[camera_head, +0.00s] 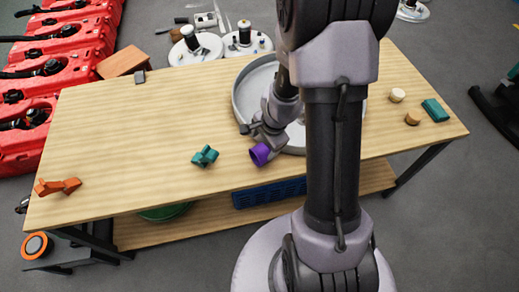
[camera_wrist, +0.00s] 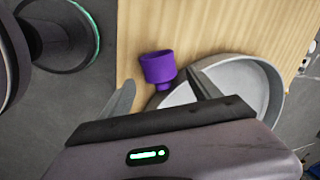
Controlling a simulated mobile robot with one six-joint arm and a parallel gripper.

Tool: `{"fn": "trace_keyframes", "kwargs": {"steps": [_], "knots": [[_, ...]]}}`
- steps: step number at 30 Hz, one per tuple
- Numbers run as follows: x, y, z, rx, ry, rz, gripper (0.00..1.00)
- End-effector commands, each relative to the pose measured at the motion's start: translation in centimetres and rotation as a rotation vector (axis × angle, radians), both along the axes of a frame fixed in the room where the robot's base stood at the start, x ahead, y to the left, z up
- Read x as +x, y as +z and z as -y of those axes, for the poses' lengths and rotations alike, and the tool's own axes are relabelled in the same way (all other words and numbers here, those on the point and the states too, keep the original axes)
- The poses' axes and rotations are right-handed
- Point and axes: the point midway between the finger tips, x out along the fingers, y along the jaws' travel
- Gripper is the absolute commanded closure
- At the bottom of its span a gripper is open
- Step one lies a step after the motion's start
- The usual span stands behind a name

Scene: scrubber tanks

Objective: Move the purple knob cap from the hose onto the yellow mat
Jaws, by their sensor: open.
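The purple knob cap (camera_head: 259,154) is on the wooden table, close to the near rim of a round grey tray. In the wrist view the cap (camera_wrist: 158,68) looks like a cup with a wide end and a narrower neck. My gripper (camera_head: 256,132) is just behind the cap, over the tray's left edge. In the wrist view my gripper (camera_wrist: 160,92) is open, with one finger on each side of the view and the cap ahead between them. I cannot tell whether a finger touches it. I make out no hose and no yellow mat.
The grey tray (camera_wrist: 262,88) lies beside the cap. A teal part (camera_head: 204,156) is left of it and an orange part (camera_head: 58,187) is at the far left. A teal block (camera_head: 435,110) and small round pieces are at the right. The table's left half is mostly clear.

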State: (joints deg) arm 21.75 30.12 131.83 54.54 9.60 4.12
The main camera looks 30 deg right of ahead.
Motion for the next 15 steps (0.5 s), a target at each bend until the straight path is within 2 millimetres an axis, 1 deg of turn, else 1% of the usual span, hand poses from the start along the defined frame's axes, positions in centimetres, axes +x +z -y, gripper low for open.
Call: {"fn": "trace_keyframes", "kwargs": {"steps": [1, 3, 10, 11, 15], "knots": [[0.3, -2.4, -0.1, 0.001, 0.000, -0.001, 0.28], [0.8, -3.7, -0.1, 0.000, 0.001, 0.000, 0.28], [1.4, -5.5, 0.0, 0.000, 0.002, 0.001, 0.28], [1.4, -6.0, 0.0, -0.001, 0.002, 0.000, 0.28], [2.0, -9.0, 0.3, 0.000, 0.002, 0.000, 0.28]]}}
